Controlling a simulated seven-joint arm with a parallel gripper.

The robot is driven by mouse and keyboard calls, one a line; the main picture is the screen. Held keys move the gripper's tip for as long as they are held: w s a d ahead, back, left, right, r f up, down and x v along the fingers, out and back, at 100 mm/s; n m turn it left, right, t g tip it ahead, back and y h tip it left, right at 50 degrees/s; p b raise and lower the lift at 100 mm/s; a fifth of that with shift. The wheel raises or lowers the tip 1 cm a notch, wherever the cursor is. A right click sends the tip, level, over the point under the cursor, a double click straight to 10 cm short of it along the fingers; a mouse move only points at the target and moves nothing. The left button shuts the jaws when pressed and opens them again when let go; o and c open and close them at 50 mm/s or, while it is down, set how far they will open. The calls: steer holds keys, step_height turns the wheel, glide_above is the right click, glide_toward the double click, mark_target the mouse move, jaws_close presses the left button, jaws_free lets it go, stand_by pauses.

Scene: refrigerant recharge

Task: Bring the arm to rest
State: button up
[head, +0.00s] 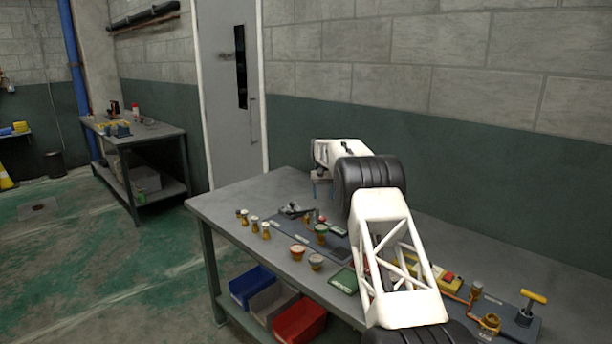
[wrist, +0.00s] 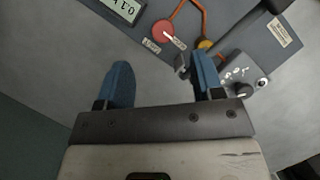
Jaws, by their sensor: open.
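In the head view, my gripper (head: 323,189) points down over the far side of the workbench (head: 262,190), partly hidden by my white and black arm. The arm reaches across the bench from the lower right. In the wrist view, a small metal fitting (wrist: 182,66) shows close beside the right finger; I cannot tell whether they touch.
A red round part (wrist: 163,31), an orange hose (wrist: 200,18) and a grey knobbed box (wrist: 240,80) lie near the fingers. Several brass fittings and caps (head: 297,252) stand along the bench front. A yellow-handled tool (head: 532,300) stands right. The wall is close behind.

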steer(key=s+d+r+t, duration=0.1)
steer(key=s+d+r, duration=0.1)
steer(key=s+r, duration=0.65)
steer(key=s+d+r+t, duration=0.1)
steer(key=s+d+r, duration=0.1)
steer(key=s+r, duration=0.65)
steer(key=s+d+r+t, duration=0.1)
steer(key=s+r, duration=0.3)
steer(key=s, duration=0.6)
steer(key=s+d+r+t, duration=0.15)
steer(key=s+r, duration=0.25)
steer(key=s, duration=0.7)
steer(key=s+d, duration=0.2)
steer(key=s, duration=2)
steer(key=s+f+t, duration=0.1)
steer(key=s+f, duration=0.4)
steer(key=s, duration=0.6)
steer(key=s+f+t, duration=0.1)
steer(key=s+f, duration=0.5)
steer(key=s, duration=0.6)
steer(key=shift+d, duration=0.45)
